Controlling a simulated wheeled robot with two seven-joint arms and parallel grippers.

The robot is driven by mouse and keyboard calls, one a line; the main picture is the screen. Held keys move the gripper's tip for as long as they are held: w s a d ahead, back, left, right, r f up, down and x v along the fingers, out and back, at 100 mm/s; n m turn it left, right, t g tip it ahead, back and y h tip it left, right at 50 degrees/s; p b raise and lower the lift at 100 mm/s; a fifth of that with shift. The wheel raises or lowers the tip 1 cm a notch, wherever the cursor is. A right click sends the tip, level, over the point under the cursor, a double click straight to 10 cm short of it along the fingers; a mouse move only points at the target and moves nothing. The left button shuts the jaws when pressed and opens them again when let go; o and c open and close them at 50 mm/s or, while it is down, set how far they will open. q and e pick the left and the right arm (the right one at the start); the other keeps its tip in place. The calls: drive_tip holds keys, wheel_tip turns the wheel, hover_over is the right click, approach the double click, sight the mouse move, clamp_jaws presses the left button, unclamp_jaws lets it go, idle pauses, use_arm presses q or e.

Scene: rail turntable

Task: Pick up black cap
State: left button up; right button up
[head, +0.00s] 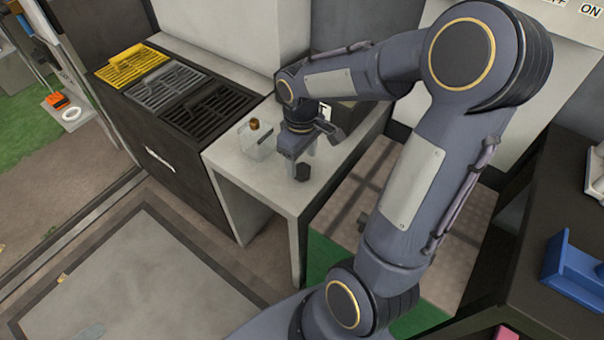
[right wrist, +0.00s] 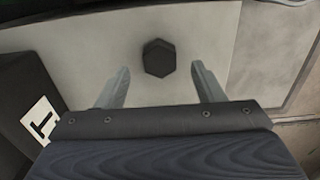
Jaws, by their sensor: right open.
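The black cap (head: 302,172) is a small dark hexagonal piece on the light grey table (head: 240,180), near its front edge. My right gripper (head: 302,162) is open and points down just above the cap. In the right wrist view the cap (right wrist: 158,58) lies between the lines of the two open fingers (right wrist: 160,88), slightly beyond their tips. The fingers look apart from it. My left gripper is not in view.
A clear box (head: 257,146) and a small brown-gold piece (head: 254,124) are on the table left of my gripper. Yellow, grey and black grated trays (head: 200,108) top the dark cabinet at left. A dark block with a white "T" label (right wrist: 38,122) stands close to my right gripper. A blue holder (head: 575,270) is at far right.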

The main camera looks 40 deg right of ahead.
sight(302, 169)
wheel_tip(302, 169, down, 3)
drive_tip(key=shift+b, duration=0.35)
drive_tip(key=shift+r, duration=0.1)
drive_tip(key=c, duration=1.1)
drive_tip(key=shift+o, duration=0.2)
